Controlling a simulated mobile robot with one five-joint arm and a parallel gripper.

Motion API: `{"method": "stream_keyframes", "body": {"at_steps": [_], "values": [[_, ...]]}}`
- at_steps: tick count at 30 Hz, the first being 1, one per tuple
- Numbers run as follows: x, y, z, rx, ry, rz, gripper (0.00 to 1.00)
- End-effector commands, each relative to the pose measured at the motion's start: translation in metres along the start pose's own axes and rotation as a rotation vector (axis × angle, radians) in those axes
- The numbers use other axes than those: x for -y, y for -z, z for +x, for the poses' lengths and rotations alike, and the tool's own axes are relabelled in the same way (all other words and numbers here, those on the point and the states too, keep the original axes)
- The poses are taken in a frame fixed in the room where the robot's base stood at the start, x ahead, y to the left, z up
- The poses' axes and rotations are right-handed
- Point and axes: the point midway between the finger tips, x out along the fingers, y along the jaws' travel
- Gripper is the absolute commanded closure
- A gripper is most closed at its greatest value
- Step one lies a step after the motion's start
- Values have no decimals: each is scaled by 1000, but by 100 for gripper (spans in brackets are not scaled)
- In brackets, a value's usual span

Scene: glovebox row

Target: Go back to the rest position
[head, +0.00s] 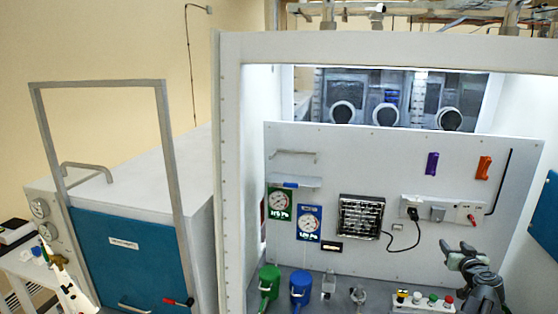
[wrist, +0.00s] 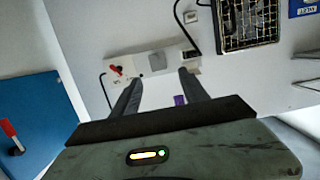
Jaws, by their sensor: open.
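My gripper (head: 456,252) is at the lower right of the head view, in front of the white back panel (head: 340,150) and above the row of coloured buttons. Its two fingers are apart and nothing shows between them. In the wrist view my gripper (wrist: 158,78) also shows with its fingers spread, pointing towards the socket strip (wrist: 150,62) on the panel. A small purple thing (wrist: 180,100) shows beyond the fingers, partly hidden. No held object is visible.
A button box (head: 422,301) stands below my gripper. Green (head: 269,283) and blue (head: 300,285) containers stand further left. The panel carries two gauges, a dark grille (head: 361,216), a plugged-in cable and purple and orange holders. A blue door (head: 130,255) is at left.

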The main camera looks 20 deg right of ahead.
Motion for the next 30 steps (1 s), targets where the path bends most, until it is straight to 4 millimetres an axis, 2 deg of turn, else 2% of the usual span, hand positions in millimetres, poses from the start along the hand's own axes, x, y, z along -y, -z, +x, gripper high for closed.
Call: {"method": "stream_keyframes", "body": {"at_steps": [5, 11, 17, 20, 23, 26, 27, 29, 30], "values": [[29, -11, 9, 24, 50, -1, 48], [74, -27, 20, 69, 129, -2, 48], [142, -55, 30, 145, 242, -5, 48], [186, -75, 33, 201, 312, -10, 48], [244, -104, 32, 282, 401, -20, 48], [318, -145, 23, 401, 504, -41, 48], [348, -164, 16, 458, 545, -54, 48], [392, -193, 2, 548, 596, -76, 48], [419, -213, -10, 611, 627, -94, 48]]}}
